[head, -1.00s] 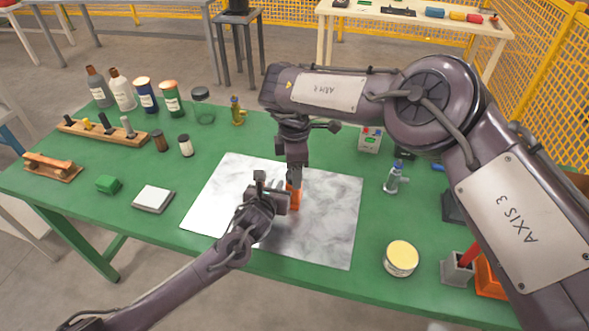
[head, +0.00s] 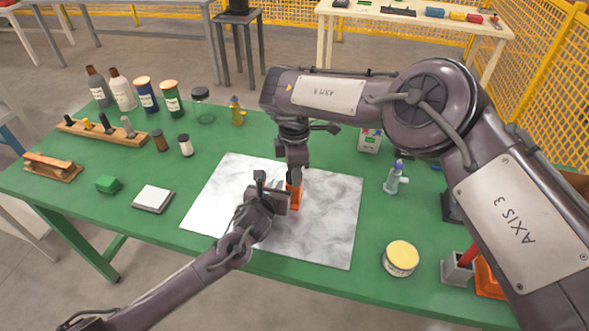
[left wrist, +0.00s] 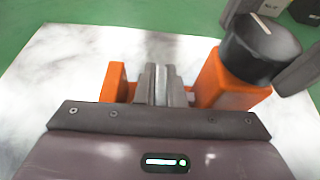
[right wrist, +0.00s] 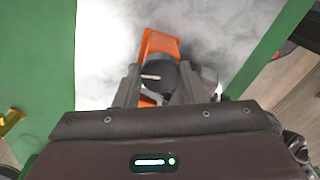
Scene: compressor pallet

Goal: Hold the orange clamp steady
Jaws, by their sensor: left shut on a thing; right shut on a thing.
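The orange clamp (head: 295,196) stands on the grey-white marbled sheet (head: 333,230), partly hidden by both grippers in the head view. In the left wrist view, its orange end blocks (left wrist: 228,86) show on both sides of my left gripper (left wrist: 162,80). The left fingers are shut on the middle of the clamp. A round black knob (left wrist: 258,46) with a white mark sits at one end of the clamp. My right gripper (right wrist: 165,85) comes from above and is shut on the knob. The clamp's orange body (right wrist: 162,43) extends beyond the knob in the right wrist view.
A cream-lidded tin (head: 400,257) and a small grey-white bottle (head: 394,177) stand right of the sheet. Bottles and jars stand at the back left of the green table.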

